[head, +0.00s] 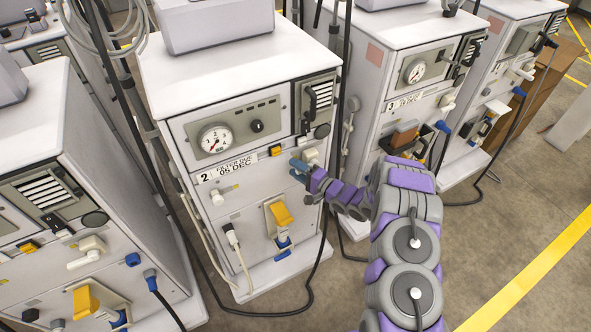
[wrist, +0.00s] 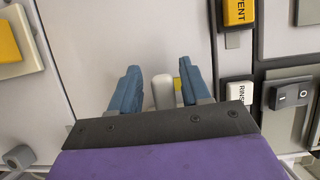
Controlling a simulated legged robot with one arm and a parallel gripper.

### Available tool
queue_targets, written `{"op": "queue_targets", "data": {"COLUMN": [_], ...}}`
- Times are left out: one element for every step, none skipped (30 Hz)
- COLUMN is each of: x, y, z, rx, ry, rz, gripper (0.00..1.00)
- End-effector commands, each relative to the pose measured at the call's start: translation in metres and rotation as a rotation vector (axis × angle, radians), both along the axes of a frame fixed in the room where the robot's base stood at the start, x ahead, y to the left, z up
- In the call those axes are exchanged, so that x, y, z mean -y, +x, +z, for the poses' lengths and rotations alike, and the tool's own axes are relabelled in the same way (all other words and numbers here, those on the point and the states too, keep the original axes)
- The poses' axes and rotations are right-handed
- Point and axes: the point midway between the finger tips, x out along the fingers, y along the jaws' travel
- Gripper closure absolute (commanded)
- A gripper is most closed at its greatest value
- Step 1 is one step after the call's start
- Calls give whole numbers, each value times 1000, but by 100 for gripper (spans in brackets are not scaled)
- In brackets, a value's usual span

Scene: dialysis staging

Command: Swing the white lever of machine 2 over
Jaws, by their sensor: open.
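Machine 2 (head: 240,110) stands in the middle of the head view, with a "2" label on its front. A white lever (head: 311,156) shows on the right of its front panel, just behind my gripper (head: 300,168). In the wrist view a white, rounded lever end (wrist: 163,92) lies between the two blue fingers of my gripper (wrist: 158,88). The fingers are open, with a gap on each side of the lever, wider on the left. I cannot tell how deep the fingers reach around it. The lever's lower part is hidden by my gripper's dark palm edge.
In the wrist view a yellow VENT button (wrist: 238,12), a RINSE button (wrist: 239,92) and a black rocker switch (wrist: 291,95) sit to the right. A yellow-handled part (head: 281,214) and a hanging black cable (head: 327,240) are below. Similar machines stand either side.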

Motion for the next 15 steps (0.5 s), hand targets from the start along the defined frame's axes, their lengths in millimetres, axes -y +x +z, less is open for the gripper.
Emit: {"op": "queue_targets", "data": {"x": [-2,-3,-3,-3,-3,-3,-2,-2,-3,-3,-4,-5,-6,-6,-6], "y": [2,3,4,4,5,5,5,5,5,5,5,5,5,5,5], "z": [0,0,0,1,1,1,1,1,1,1,1,1,1,1,1], "rx": [1,1,1,0,0,0,0,0,0,0,1,1,0,0,1], "ry": [1,2,3,4,5,6,6,6,5,5,4,3,2,2,2], "rz": [-1,-2,-2,-2,-3,-3,-3,-3,-3,-3,-3,-3,-2,-2,-2], "gripper": [53,53,53,53,53,53,53,53,53,53,53,53,54,57,61]}}
